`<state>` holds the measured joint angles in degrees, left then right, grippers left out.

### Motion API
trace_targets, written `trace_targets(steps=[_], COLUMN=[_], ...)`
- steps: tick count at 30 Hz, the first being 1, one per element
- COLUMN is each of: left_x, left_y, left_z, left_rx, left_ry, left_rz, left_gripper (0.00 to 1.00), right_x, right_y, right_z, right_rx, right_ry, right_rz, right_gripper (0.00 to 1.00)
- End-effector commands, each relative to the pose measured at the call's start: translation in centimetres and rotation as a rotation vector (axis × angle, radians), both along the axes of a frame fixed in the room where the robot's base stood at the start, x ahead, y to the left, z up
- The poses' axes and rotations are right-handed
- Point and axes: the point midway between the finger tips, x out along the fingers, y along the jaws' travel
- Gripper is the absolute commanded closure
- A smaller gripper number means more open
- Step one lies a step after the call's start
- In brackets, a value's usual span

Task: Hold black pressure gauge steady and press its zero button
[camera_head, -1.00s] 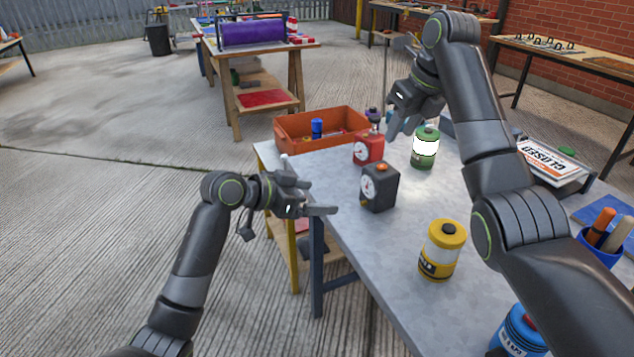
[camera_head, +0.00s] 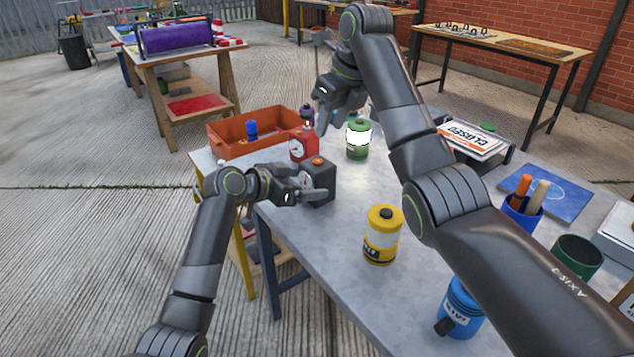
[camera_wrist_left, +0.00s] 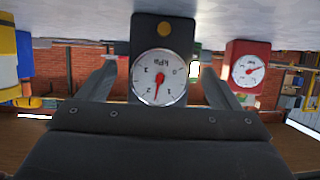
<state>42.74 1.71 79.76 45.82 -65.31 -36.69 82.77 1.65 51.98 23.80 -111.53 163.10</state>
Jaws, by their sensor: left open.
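The black pressure gauge (camera_head: 321,179) stands upright on the grey table, with an orange button (camera_head: 318,161) on top. My left gripper (camera_head: 306,187) is open at the gauge's dial side. In the left wrist view, which is upside down, the gauge (camera_wrist_left: 143,42) shows its white kPa dial and a yellow dot between my two spread fingers (camera_wrist_left: 160,85). Gaps show beside the gauge, so I see no clear grip. The button is hidden there. My right gripper (camera_head: 328,118) hangs above the table behind the black gauge; its finger opening is unclear.
A red gauge (camera_head: 303,146) stands close behind the black one, by an orange bin (camera_head: 228,136). A green lantern-like canister (camera_head: 358,142) stands behind right. A yellow canister (camera_head: 382,238) and blue canister (camera_head: 460,308) stand nearer. Bare tabletop lies right of the gauge.

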Motion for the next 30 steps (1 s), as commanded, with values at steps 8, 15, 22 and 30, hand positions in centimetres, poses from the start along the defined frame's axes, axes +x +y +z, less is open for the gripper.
trace_targets(steps=[8,15,22,30], left_x=[2.0,2.6,2.7,2.7], left_y=[-2.5,-3.3,-3.3,-3.3], left_z=[-1.3,-1.8,-1.8,-1.8], left_rx=[0.001,0.002,0.001,0.001], left_ry=[0.001,0.001,0.000,0.001], left_rz=[-0.001,0.000,0.001,0.000], left_gripper=[0.15,0.15,0.15,0.45], right_x=[0.0,0.0,0.0,0.0], right_y=[0.0,0.0,0.0,0.0], right_z=[0.0,0.0,0.0,0.0], right_rx=[0.000,0.000,0.000,0.000], right_ry=[0.000,0.000,0.000,0.000], right_rz=[0.000,0.000,0.000,0.000], right_gripper=[0.64,0.64,0.64,0.64])
